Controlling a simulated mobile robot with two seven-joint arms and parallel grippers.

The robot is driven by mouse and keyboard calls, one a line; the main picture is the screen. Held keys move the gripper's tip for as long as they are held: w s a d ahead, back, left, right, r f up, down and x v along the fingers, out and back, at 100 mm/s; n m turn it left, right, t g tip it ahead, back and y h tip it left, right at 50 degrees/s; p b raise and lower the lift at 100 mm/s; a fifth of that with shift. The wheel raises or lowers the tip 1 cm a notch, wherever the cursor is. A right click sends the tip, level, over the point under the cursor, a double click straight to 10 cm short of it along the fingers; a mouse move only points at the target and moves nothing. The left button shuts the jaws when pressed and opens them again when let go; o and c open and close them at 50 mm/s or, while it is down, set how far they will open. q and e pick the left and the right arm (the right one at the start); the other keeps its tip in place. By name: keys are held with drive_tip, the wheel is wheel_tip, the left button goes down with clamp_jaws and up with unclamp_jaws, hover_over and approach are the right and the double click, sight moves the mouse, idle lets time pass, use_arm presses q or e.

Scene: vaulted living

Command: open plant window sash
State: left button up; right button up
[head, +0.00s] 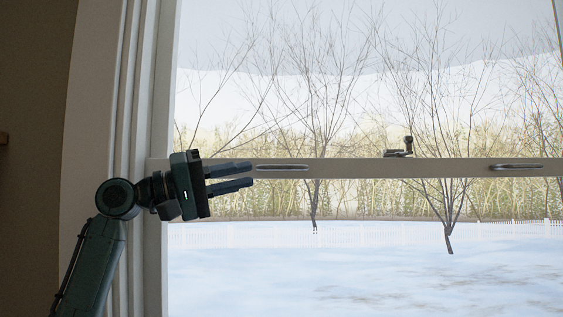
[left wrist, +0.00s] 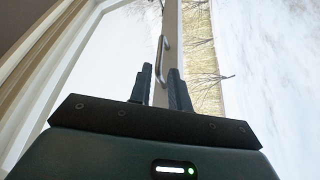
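The window sash shows as a pale horizontal rail (head: 350,170) across the glass, with a slim metal handle (head: 282,167) on its left part and a second handle (head: 516,167) on its right part. A dark latch (head: 402,149) sits on top of the rail between them. My left gripper (head: 251,174) is open, its fingers pointing right, just left of the left handle. In the left wrist view the gap between the fingers (left wrist: 160,71) is empty near the handle (left wrist: 162,58), which lies just past the tips. Contact cannot be told. My right gripper is not in view.
The white window frame (head: 157,110) stands upright at the left, close behind my left arm. A brown wall (head: 30,200) lies farther left. Snow, bare trees and a fence show beyond the glass. The space before the rail to the right is clear.

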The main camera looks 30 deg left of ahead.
sight(271, 169)
use_arm(q)
drive_tip(key=p+x, duration=0.2)
drive_tip(key=x, duration=0.6)
drive_tip(key=shift+w+d+r, duration=0.1)
drive_tip(key=shift+w, duration=0.05)
clamp_jaws()
